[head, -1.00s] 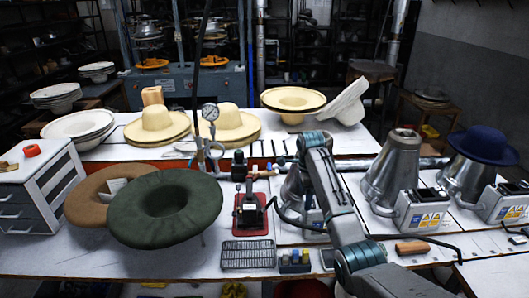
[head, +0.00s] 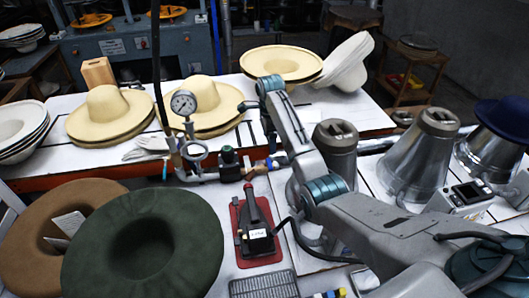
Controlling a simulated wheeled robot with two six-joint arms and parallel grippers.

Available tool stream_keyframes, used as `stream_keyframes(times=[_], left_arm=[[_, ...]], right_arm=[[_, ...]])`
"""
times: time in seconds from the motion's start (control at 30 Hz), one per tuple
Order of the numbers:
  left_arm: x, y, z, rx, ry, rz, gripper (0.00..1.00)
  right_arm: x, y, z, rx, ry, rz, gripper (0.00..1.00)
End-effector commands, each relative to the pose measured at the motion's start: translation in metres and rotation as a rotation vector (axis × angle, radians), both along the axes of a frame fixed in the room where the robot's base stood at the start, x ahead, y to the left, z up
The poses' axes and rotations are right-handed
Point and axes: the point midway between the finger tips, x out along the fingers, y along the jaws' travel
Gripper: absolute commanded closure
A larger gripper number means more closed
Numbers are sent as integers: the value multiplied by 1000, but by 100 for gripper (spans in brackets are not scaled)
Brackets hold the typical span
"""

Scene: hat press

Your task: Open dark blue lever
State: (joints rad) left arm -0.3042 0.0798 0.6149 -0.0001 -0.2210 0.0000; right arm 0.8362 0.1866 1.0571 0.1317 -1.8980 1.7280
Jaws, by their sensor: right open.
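My right arm reaches in from the lower right and bends up over the bench. My right gripper (head: 254,107) shows only in part, small and dark at the arm's far end, with its jaws open and nothing seen between them. A pipe assembly with a round pressure gauge (head: 183,103) stands left of the arm. A small dark blue piece (head: 271,161), seemingly the lever, sits at the pipe's right end beside a brass fitting (head: 250,169), close to my forearm. Its exact angle is hard to tell. My left gripper is out of view.
A dark green hat (head: 185,255) and a brown hat (head: 85,200) lie at the lower left. A red-based device (head: 257,230) stands below the pipe. Cream hats (head: 110,110) fill the bench behind. Metal cones (head: 420,155) stand at the right.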

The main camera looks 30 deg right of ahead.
Motion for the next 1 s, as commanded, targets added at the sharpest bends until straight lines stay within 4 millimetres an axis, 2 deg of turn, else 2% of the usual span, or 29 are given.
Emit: stream_keyframes(times=[0.2,0.5,0.7,0.93,0.97,1.0], left_arm=[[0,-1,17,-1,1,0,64],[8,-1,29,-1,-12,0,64],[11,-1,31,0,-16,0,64],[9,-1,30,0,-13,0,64],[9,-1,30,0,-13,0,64],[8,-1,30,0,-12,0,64]], right_arm=[[-2,1,-36,1,7,1,22],[-1,1,-86,1,4,0,22],[-1,0,-99,0,1,0,22],[-1,0,-100,0,1,0,22],[-1,0,-100,0,1,0,24],[-1,0,-100,0,1,0,32]])
